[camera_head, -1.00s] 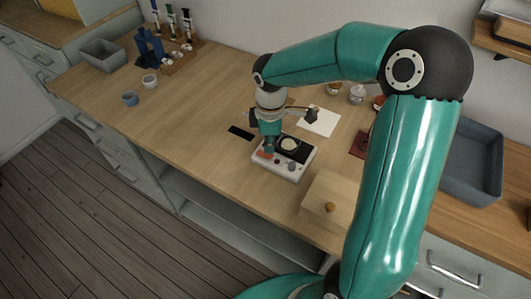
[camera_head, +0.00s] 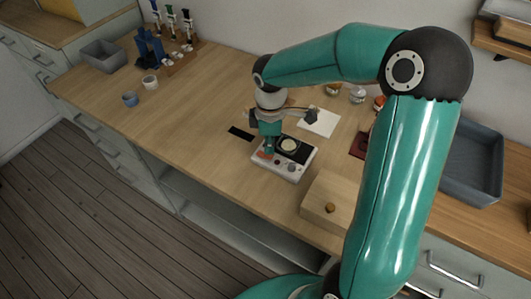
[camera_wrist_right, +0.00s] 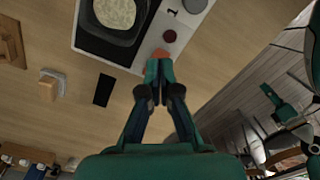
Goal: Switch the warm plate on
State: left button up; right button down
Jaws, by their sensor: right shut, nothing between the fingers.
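The warm plate (camera_head: 280,170) is a white box on the wooden counter, with a black top bearing a pale round disc (camera_head: 289,145). It also shows at the top of the right wrist view (camera_wrist_right: 150,47). An orange-red switch (camera_wrist_right: 163,53), a dark red button (camera_wrist_right: 169,36) and a grey knob (camera_wrist_right: 195,5) are on its panel. My right gripper (camera_head: 268,149) is shut and empty, pointing down at the switch. In the wrist view its fingertips (camera_wrist_right: 159,64) are right at the switch and partly cover it; I cannot tell whether it is pressed. My left gripper is not in view.
A wooden box (camera_head: 330,198) with a knob stands close to the right of the warm plate. A black strip (camera_head: 240,133) lies to its left and a white sheet (camera_head: 319,122) behind. A grey tray (camera_head: 470,165) is far right. The counter's left middle is clear.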

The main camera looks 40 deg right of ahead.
aim_at(269, 156)
jog(key=shift+f+b, duration=1.05)
jog(key=shift+f, duration=0.25)
dwell(0.5)
jog(key=shift+r+p, duration=2.95)
jog(key=shift+r, duration=0.6)
